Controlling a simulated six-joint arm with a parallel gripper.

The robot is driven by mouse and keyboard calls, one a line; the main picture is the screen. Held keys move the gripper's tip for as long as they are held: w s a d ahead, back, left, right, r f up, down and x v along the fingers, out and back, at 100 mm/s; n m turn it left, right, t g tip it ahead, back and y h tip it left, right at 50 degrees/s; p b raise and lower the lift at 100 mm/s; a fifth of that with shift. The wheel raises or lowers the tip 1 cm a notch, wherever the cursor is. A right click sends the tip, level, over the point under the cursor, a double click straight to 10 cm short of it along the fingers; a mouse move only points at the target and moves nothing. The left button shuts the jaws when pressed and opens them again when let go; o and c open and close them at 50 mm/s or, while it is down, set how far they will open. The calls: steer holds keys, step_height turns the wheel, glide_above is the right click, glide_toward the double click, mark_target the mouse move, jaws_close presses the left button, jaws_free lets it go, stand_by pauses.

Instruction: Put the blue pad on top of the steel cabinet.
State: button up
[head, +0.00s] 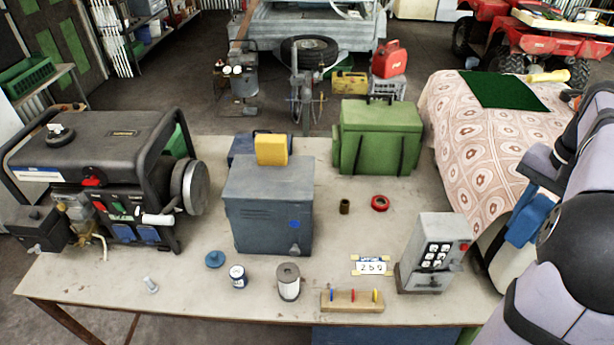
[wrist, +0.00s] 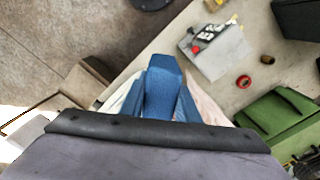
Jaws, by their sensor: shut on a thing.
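The blue pad (wrist: 163,88) is a thick blue block held between the fingers of my gripper (wrist: 160,105) in the wrist view. The steel cabinet (head: 268,225) is a grey-blue box with vents and a blue round spot, standing mid-table, well left of my gripper. A yellow block (head: 271,150) stands upright at the back of its top. The front of the top is bare.
A grey keypad box (head: 434,255) and a green case (head: 376,138) stand between my gripper and the cabinet. A generator (head: 100,185) stands at the left. Small items line the table's front.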

steer(key=s+d+f+n+b, duration=0.35)
steer(key=s+d+f, duration=0.25)
steer(key=s+f, duration=0.35)
steer(key=w+a+r+m+p, duration=0.2)
steer(key=w+a+r+p, duration=0.1)
steer(key=w+a, duration=0.55)
steer(key=w+a+r+m+p, duration=0.1)
steer(key=w+a+r+p, duration=0.25)
steer(key=w+a, duration=0.5)
steer(key=w+a+r+m+p, duration=0.2)
steer(key=w+a+r+p, duration=0.15)
steer(key=w+a, duration=0.45)
step_height(320, 180, up, 3)
steer(key=m+p, duration=0.6)
steer(key=p, duration=0.2)
glide_above(280, 186)
steer(key=shift+f, duration=2.65)
steer(key=shift+f+p, duration=0.8)
steer(key=shift+f, duration=1.75)
steer(key=shift+f, duration=0.15)
